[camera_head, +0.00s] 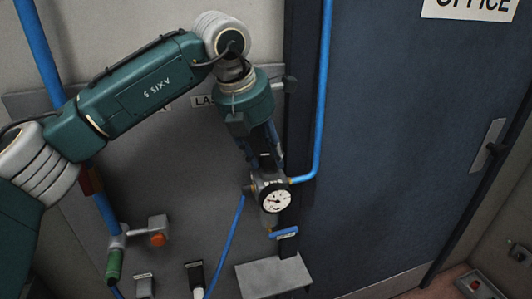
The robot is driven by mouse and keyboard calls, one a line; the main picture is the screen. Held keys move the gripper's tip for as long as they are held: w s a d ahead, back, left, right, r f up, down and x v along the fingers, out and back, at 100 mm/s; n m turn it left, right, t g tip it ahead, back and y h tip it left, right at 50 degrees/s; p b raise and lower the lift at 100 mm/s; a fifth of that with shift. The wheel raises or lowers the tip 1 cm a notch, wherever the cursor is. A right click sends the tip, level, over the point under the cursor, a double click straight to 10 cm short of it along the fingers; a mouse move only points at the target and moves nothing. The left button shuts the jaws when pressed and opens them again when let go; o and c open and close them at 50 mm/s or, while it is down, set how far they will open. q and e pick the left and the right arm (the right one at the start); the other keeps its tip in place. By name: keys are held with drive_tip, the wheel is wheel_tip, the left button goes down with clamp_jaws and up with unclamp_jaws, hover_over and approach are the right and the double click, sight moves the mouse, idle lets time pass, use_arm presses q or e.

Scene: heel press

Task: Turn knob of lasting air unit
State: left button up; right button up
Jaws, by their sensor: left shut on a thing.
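The lasting air unit (257,193) is mounted on the grey wall panel, with a round white pressure gauge (274,201) on its front. My left gripper (266,157) comes down from above and is shut on the knob at the top of the unit. The fingers and wrist hide most of the knob, so its turn angle cannot be told. My right gripper is not in view.
A blue pipe (322,95) runs down to the unit's right side, and a thin blue hose (229,245) leaves at its left. A grey shelf (272,277) is below. An orange-knobbed valve (157,239) is at lower left. A dark blue door (405,150) fills the right.

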use_arm(q)
drive_tip(key=shift+s+d, duration=0.1)
drive_tip(key=o, duration=1.1)
drive_tip(key=shift+c, duration=0.2)
drive_tip(key=shift+s, duration=0.1)
drive_tip(key=shift+r, duration=0.1)
drive_tip(key=v, duration=1.2)
drive_tip(key=shift+d, duration=0.1)
